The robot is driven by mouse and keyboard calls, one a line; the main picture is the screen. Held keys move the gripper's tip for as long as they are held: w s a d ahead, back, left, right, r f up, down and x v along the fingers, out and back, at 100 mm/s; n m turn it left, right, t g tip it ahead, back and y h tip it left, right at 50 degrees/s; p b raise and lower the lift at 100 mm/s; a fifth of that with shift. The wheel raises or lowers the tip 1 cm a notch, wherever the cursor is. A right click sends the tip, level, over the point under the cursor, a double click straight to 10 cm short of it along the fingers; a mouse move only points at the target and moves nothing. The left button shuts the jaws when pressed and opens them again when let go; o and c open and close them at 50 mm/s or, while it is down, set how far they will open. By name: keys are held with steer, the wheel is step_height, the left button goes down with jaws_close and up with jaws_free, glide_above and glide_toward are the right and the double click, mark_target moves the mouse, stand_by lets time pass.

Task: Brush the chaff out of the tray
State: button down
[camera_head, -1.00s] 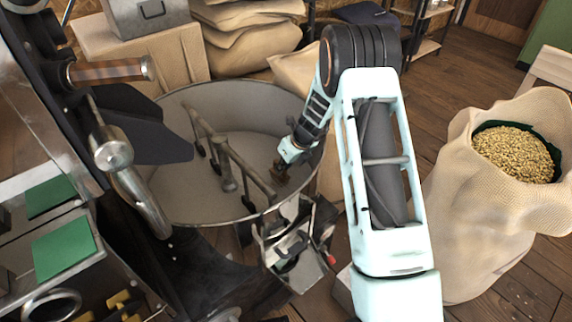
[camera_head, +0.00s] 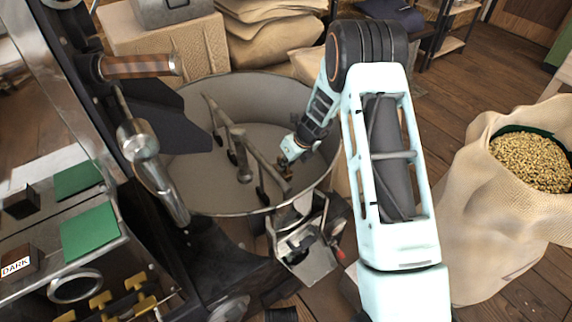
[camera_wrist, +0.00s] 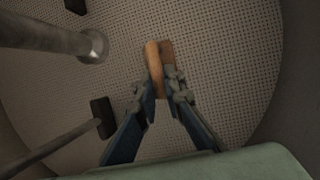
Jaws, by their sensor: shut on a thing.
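The round metal cooling tray (camera_head: 215,197) stands left of my arm in the head view, and its perforated floor (camera_wrist: 225,60) fills much of the wrist view. My gripper (camera_head: 284,168) reaches down inside the tray near its right wall. In the wrist view my gripper (camera_wrist: 162,92) is shut on a small wooden-handled brush (camera_wrist: 154,62), with the brown wooden part showing between and beyond the fingertips. The brush's bristles are hidden. I cannot make out any chaff on the tray floor.
Stirrer arms with paddles (camera_head: 240,155) cross the tray just left of my gripper; a post (camera_wrist: 92,46) and a paddle (camera_wrist: 103,117) show close by. A chute (camera_head: 303,257) hangs at the tray's front. A bean sack (camera_head: 490,225) stands at right.

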steer(key=shift+w+d+p, duration=0.15)
steer(key=shift+w+d, duration=0.45)
steer(key=shift+d, duration=0.3)
steer(key=shift+w+d+p, duration=0.15)
steer(key=shift+w+d, duration=0.5)
steer(key=shift+d, duration=0.3)
steer(key=shift+w+d+p, duration=0.15)
steer(key=shift+w+d, duration=0.45)
steer(key=shift+d, duration=0.3)
steer(key=shift+w+d, duration=0.25)
steer(key=shift+d, duration=0.3)
steer(key=shift+s+a+r+p, duration=0.1)
steer(key=shift+s+a+p, duration=0.35)
steer(key=shift+a, duration=0.35)
steer(key=shift+s+a+p, duration=0.2)
steer(key=shift+s+a, duration=0.35)
steer(key=shift+a, duration=0.2)
steer(key=shift+s+a, duration=0.65)
steer(key=shift+a, duration=0.35)
steer(key=shift+s+a, duration=0.6)
steer(key=shift+a, duration=0.35)
step_height(320, 180, up, 6)
steer(key=p, duration=0.5)
steer(key=shift+p, duration=0.4)
steer(key=shift+r+p, duration=1.35)
steer(key=shift+p, duration=0.1)
